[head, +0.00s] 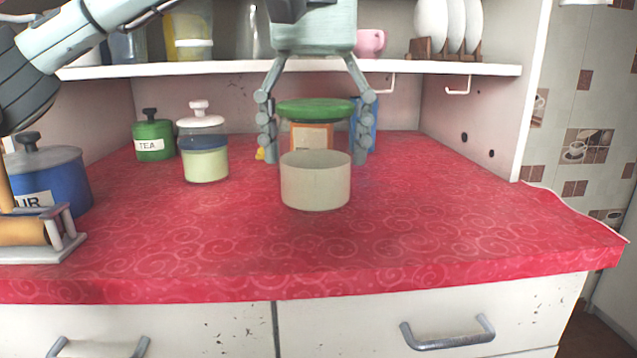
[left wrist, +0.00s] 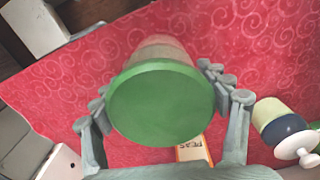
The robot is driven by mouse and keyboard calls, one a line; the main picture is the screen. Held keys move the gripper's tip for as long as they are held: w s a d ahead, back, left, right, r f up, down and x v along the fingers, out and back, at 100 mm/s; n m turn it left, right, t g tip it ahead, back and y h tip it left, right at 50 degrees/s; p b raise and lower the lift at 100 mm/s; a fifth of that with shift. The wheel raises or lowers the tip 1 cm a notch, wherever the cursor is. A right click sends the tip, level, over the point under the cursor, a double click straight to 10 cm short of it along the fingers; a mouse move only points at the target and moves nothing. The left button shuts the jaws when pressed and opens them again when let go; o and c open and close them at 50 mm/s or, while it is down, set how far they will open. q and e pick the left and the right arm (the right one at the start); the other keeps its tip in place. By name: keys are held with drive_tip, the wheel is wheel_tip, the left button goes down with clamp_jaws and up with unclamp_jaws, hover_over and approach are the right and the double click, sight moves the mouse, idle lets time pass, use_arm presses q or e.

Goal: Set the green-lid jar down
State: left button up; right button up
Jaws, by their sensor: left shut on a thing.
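The green-lid jar (head: 316,182) is upright over the red counter, with clear glass above and pale contents below. Its green lid (head: 316,109) is at the top. My left gripper (head: 317,145) comes down from above with a finger on each side of the jar, shut on it. In the left wrist view the green lid (left wrist: 162,103) fills the space between the fingers and hides most of the jar body. I cannot tell whether the jar's base touches the counter (head: 430,220). My right gripper is not in view.
A white-lid jar (head: 204,165), a green TEA canister (head: 153,140) and a blue canister (head: 60,180) stand to the left. A rolling pin on a stand (head: 35,235) is at the front left. A PEAS packet (left wrist: 192,150) is close behind the jar. The counter's right side is clear.

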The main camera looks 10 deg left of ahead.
sight(319, 180)
use_arm(q)
drive_tip(key=shift+w+d+f, duration=0.25)
drive_tip(key=shift+w+f, duration=0.1)
drive_tip(key=shift+f+b, duration=0.4)
drive_tip(key=shift+f, duration=1.4)
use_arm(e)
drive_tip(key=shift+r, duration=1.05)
use_arm(q)
drive_tip(key=shift+f, duration=0.2)
drive_tip(key=o, duration=1.6)
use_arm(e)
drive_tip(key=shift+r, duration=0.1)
